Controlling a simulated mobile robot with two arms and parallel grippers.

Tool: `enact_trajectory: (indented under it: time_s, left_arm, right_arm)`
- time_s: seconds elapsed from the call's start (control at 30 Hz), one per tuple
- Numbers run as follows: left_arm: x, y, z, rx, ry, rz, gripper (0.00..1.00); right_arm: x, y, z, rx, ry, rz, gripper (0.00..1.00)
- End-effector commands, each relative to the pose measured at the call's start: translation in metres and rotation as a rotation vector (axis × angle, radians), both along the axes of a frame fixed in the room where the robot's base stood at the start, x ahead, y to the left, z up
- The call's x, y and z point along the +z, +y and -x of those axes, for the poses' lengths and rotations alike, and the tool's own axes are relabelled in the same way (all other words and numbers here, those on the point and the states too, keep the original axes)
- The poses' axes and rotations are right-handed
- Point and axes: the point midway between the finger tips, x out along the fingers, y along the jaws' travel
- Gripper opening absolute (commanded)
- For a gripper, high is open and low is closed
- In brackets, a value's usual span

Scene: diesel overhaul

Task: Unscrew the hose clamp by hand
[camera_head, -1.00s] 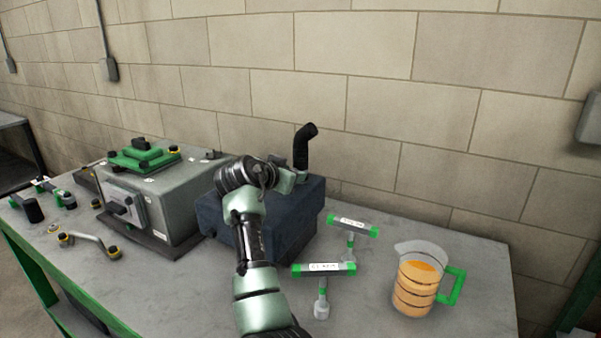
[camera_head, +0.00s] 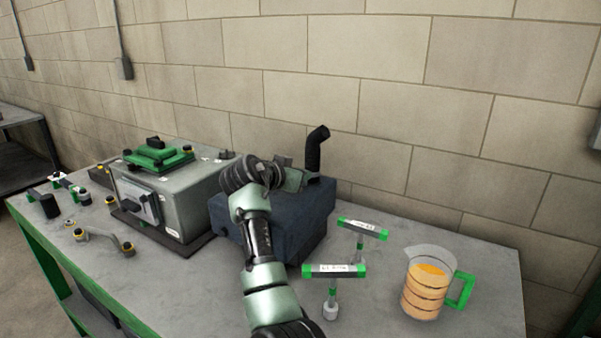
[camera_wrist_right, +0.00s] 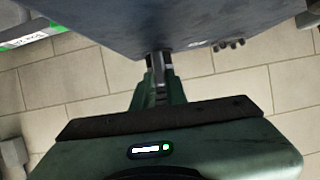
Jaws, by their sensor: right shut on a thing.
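A black bent hose (camera_head: 317,148) stands upright at the back of a dark blue block (camera_head: 312,225) on the bench. My right gripper (camera_head: 293,178) is above the block, just left of the hose's lower end. In the right wrist view the gripper (camera_wrist_right: 158,75) is shut on a small grey metal part (camera_wrist_right: 157,60) beside the block's underside edge as pictured (camera_wrist_right: 215,20). This part seems to be the hose clamp; most of it is hidden by the fingers and wrist. My left gripper is not in view.
A grey machine with a green top (camera_head: 158,157) stands left of the block. Two green-ended T-handle tools (camera_head: 335,271) (camera_head: 362,228) and a jug of orange liquid (camera_head: 428,285) are to the right. Small fittings (camera_head: 103,240) lie at the left. A block wall (camera_head: 400,90) closes the back.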

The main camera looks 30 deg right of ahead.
Motion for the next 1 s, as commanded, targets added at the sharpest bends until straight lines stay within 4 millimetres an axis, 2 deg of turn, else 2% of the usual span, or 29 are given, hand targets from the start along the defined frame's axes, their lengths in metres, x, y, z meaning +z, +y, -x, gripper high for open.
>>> enact_trajectory:
  time_s: [0.2, 0.5, 1.0]
  left_arm:
    - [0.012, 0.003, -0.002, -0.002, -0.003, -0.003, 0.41]
    - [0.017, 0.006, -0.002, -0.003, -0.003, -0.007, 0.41]
    - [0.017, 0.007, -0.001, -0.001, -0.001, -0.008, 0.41]
  right_arm:
    - [0.004, -0.001, -0.003, -0.001, 0.14, 0.088, 0.0]
    - [0.002, 0.001, -0.007, -0.003, 0.312, 0.191, 0.0]
    - [0.002, 0.001, -0.009, -0.004, 0.418, 0.257, 0.0]
